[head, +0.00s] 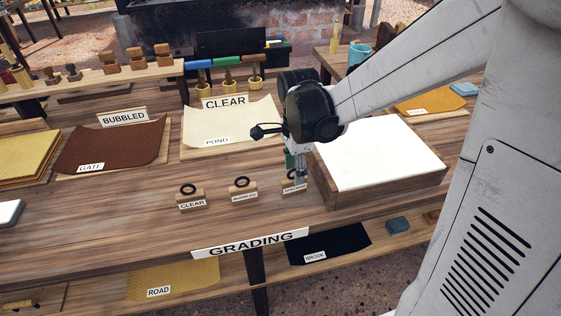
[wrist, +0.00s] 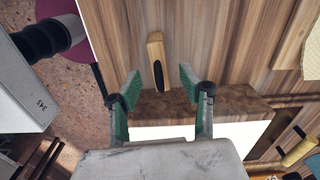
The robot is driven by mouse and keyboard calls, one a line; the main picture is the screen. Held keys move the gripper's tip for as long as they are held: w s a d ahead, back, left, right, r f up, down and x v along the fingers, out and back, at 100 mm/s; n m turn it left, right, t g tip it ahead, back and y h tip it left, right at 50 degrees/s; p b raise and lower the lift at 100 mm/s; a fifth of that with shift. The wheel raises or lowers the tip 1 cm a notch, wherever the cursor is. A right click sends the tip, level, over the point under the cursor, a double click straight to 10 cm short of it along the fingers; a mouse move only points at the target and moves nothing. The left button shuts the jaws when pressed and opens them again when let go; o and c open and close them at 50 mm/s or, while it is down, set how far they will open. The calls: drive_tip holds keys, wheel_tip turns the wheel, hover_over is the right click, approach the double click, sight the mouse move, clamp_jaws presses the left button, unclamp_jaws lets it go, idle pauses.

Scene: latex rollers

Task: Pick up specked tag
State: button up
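The specked tag (head: 294,188) stands on the grading table, just left of a wooden tray, partly hidden behind my gripper in the head view. It is a small wooden block with a white label and a black ring. In the wrist view the tag (wrist: 155,48) shows from above, just ahead of and between the fingertips. My gripper (wrist: 160,84) is open, with its green-padded fingers spread on either side and nothing between them. In the head view my gripper (head: 294,170) hangs over the tag. I cannot tell whether it touches it.
The bubbled tag (head: 244,196) and clear tag (head: 191,201) stand in a row to the left. A wooden tray (head: 330,188) with a white surface is close on the right. The clear sheet (head: 230,122) lies behind. Table space in front of the tags is free.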

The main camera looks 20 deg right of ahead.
drive_tip(key=shift+f+b, duration=0.3)
drive_tip(key=shift+f, duration=2.5)
drive_tip(key=shift+c, duration=0.2)
clamp_jaws()
